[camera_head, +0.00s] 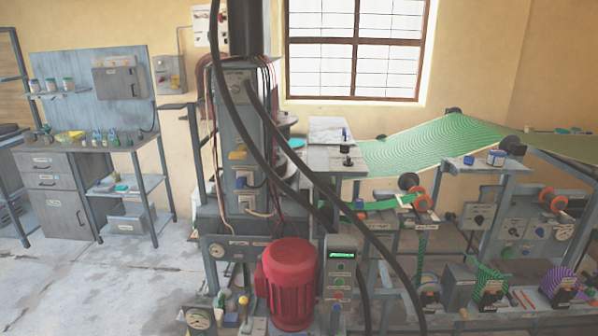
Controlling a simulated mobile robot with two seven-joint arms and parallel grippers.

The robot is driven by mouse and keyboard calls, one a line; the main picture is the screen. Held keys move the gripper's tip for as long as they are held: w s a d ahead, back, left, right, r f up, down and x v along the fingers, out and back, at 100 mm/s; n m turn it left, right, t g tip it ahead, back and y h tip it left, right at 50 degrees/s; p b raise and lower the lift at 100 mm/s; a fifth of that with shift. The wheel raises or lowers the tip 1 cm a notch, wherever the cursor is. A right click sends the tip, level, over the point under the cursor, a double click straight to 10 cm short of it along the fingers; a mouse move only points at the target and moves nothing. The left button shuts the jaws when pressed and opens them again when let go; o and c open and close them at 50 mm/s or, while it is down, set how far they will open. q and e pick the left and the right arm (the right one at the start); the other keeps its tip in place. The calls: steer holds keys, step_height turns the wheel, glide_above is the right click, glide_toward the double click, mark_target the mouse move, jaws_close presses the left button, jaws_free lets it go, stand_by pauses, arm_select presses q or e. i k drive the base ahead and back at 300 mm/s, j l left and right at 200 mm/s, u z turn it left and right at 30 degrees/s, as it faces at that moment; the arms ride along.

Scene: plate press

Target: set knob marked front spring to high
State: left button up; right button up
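Neither of my grippers shows in the head view. Small dark knobs sit on several grey panels of the press at the right, such as a panel with a knob (479,219) and another panel with a knob (539,231). Small pale labels are on these panels, but they are too small to read. I cannot tell which knob is marked front spring or how it is set. A black knob (347,149) also stands on the grey block right of the column.
A red motor (290,285) and a control box with a green display (340,255) stand in front. Black hoses (262,150) hang across the grey column. A green web (440,143) runs over rollers at the right. Open concrete floor (120,275) lies at the left.

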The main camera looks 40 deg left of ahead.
mark_target(349, 163)
steer(key=j+u, duration=0.4)
steer(key=j, duration=0.3)
steer(key=i+j+u, duration=0.1)
steer(key=j+u, duration=0.3)
steer(key=j, duration=0.25)
